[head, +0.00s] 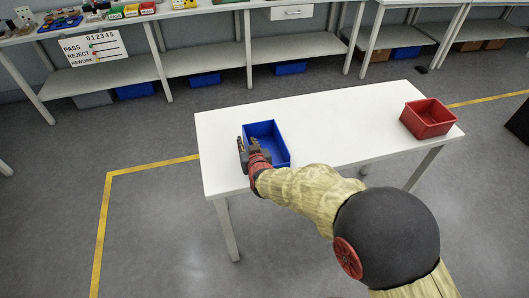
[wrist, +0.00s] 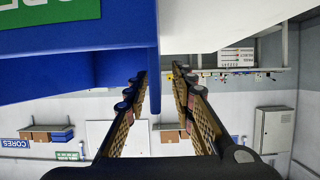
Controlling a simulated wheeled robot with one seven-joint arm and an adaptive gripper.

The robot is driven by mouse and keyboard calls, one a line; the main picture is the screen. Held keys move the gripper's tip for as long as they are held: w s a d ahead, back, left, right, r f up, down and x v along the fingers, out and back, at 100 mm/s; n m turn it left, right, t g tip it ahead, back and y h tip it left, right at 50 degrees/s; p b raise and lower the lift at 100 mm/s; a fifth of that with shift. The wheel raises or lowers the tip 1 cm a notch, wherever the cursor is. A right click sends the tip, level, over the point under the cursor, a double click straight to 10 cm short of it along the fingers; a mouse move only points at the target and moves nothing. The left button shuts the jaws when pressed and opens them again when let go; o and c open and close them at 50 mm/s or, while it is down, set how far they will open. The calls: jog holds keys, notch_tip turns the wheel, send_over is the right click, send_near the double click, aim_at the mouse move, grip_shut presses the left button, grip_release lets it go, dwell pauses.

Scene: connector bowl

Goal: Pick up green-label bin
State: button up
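The blue bin (head: 281,154) stands on the white table, left of its middle, with its open top up. In the wrist view, its blue wall (wrist: 70,38) fills the upper left and carries a green label (wrist: 50,14) with white lettering, cut off by the frame. My gripper (head: 248,143) is at the bin's left side. In the wrist view, my gripper (wrist: 161,78) has its fingers apart, one on each side of a thin blue bin wall. A gap shows between the wall and the right-hand finger. Whether the left-hand finger touches the wall is unclear.
A red bin (head: 428,118) stands at the right end of the white table (head: 335,125). The table between the bins is clear. Workbenches (head: 200,62) with shelves and small items line the back. Yellow tape (head: 107,215) marks the floor.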

jog(key=c, duration=0.3)
grip_shut()
dwell(0.8)
